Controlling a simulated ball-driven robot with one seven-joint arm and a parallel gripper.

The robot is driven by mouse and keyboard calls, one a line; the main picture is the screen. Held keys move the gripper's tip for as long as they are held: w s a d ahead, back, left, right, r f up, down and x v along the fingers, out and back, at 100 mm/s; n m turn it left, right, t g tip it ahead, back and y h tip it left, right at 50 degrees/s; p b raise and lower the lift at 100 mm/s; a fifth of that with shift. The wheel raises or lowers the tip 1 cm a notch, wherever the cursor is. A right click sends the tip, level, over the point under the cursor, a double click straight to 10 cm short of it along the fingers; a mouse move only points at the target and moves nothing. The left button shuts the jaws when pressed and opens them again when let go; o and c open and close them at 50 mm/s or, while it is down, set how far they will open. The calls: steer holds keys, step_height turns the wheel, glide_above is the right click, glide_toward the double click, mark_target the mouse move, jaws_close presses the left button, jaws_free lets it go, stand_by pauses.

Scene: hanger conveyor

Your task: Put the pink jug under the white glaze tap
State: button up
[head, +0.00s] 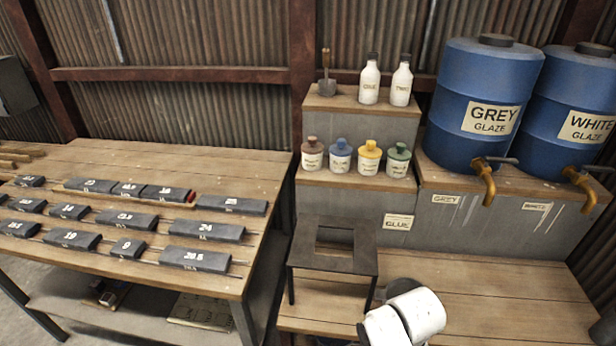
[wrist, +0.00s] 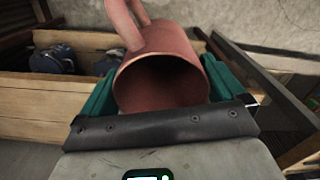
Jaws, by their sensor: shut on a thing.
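The pink jug (wrist: 160,75) fills the middle of the wrist view, its dark open mouth facing the camera and its handle at the upper left. My gripper (wrist: 158,84) is shut on it, with a green finger against each side. I cannot make out the jug in the head view, where my white arm links show at the bottom. The white glaze tap (head: 580,186) is brass and sticks out low from the blue white glaze barrel (head: 573,95) at the right of the head view. Nothing shows directly under the tap's spout.
The grey glaze barrel (head: 483,100) and its tap (head: 485,183) stand left of the white one. A dark metal stand (head: 333,246) is on the lower wooden bench (head: 500,285). Several small paint jars (head: 340,156) line a step. A table (head: 150,165) with dark blocks is at left.

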steer(key=shift+a+f, duration=0.15)
steer(key=shift+a, duration=0.5)
steer(key=shift+d, duration=0.1)
stand_by(0.8)
